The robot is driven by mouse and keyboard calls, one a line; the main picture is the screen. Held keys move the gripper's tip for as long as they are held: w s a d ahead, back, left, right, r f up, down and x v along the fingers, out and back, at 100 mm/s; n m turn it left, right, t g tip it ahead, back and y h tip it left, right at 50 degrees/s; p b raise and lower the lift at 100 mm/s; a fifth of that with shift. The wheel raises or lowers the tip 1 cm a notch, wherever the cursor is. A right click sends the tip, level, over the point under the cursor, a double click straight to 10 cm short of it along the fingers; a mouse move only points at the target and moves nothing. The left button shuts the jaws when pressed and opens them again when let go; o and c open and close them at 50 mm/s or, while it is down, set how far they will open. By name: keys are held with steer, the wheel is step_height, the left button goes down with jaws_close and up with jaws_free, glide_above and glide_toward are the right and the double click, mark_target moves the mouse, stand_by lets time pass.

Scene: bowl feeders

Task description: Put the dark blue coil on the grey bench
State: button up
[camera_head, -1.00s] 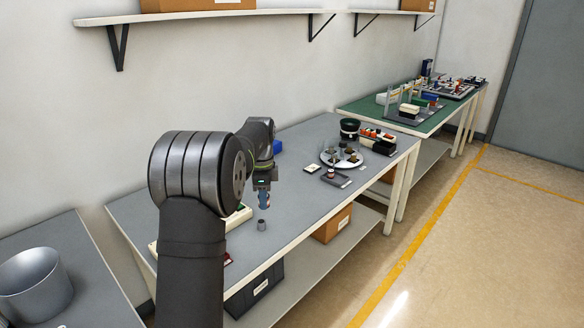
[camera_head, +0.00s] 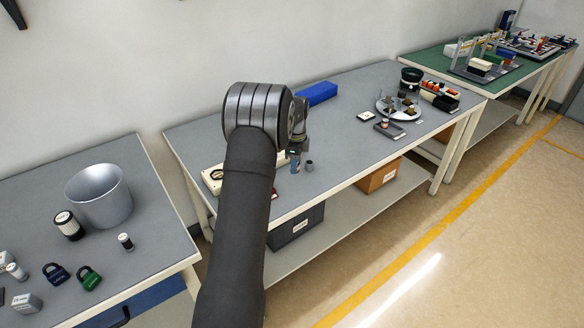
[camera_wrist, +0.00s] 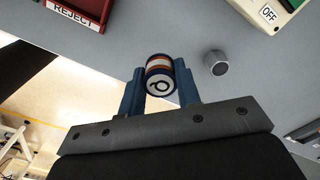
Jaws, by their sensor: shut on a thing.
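My gripper (camera_wrist: 159,78) is shut on a short cylinder with dark blue ends and red and white bands, which I take as the dark blue coil (camera_wrist: 160,84). Its white end face with a dark mark points at the wrist camera. In the head view the coil (camera_head: 296,167) shows small beside my arm, over the middle grey-topped bench (camera_head: 340,160); my arm hides most of my gripper. A second grey-topped bench (camera_head: 150,262) stands at the left. I cannot tell whether the coil touches the surface below.
A small grey cylinder (camera_wrist: 216,63) stands close to the coil. A red REJECT tray (camera_wrist: 80,10) and a cream box marked OFF (camera_wrist: 270,12) are nearby.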

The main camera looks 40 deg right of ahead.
mark_target(288, 180)
steer(key=w+f, duration=0.1)
steer(key=w+a, duration=0.1)
steer(key=shift+w+f, duration=0.4)
steer(key=shift+f, duration=1.95)
steer(key=shift+f, duration=0.1)
steer(key=o, duration=1)
steer(key=shift+c, duration=0.2)
step_height(288, 180, up, 12)
